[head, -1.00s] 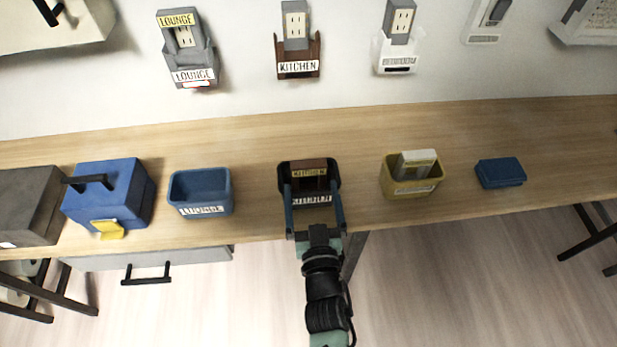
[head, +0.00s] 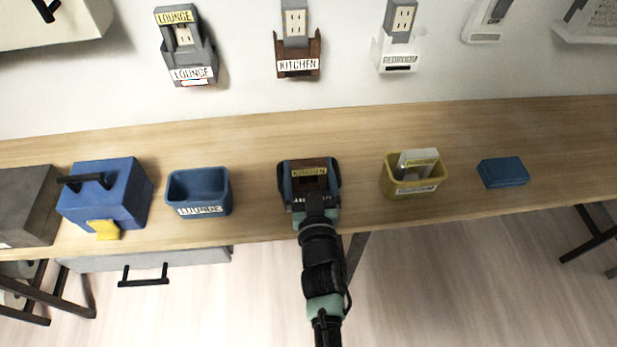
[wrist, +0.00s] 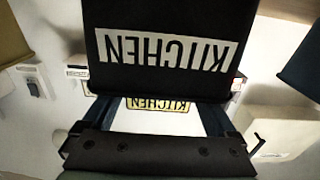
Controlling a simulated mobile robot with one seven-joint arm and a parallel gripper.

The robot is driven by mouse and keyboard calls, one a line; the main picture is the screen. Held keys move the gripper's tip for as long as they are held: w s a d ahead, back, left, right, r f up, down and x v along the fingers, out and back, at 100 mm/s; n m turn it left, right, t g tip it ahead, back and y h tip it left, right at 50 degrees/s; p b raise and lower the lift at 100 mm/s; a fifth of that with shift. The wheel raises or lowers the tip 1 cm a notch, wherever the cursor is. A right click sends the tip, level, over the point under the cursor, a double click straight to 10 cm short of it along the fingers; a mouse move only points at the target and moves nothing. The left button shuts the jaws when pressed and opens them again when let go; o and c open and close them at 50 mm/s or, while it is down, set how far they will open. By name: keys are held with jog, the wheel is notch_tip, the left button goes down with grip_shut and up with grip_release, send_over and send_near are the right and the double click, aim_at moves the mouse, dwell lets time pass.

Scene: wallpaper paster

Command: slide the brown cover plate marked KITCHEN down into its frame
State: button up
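The brown cover plate with a yellow KITCHEN label (head: 322,170) stands in a black bin (head: 281,167) on the bench. Its yellow label (wrist: 157,104) also shows upside down in the wrist view, beside the bin's dark wall (wrist: 165,20) with a white KITCHEN label. My gripper (head: 311,185) is at the bin, its blue fingers spread apart, one at each side of the plate. Contact with the plate cannot be made out, and the fingertips are partly hidden. The brown KITCHEN frame (head: 298,66) is on the wall behind, below a grey outlet (head: 295,22).
A blue LOUNGE bin (head: 199,192) stands left and a yellow bin (head: 392,185) with a pale plate right. Grey LOUNGE (head: 187,52) and white BEDROOM (head: 397,55) frames flank the brown one. A blue toolbox (head: 125,190) is farther left. The bench (head: 250,130) behind the bins is clear.

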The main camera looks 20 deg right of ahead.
jog(key=c, duration=0.4)
jog(key=shift+r, duration=0.1)
jog(key=shift+c, duration=0.2)
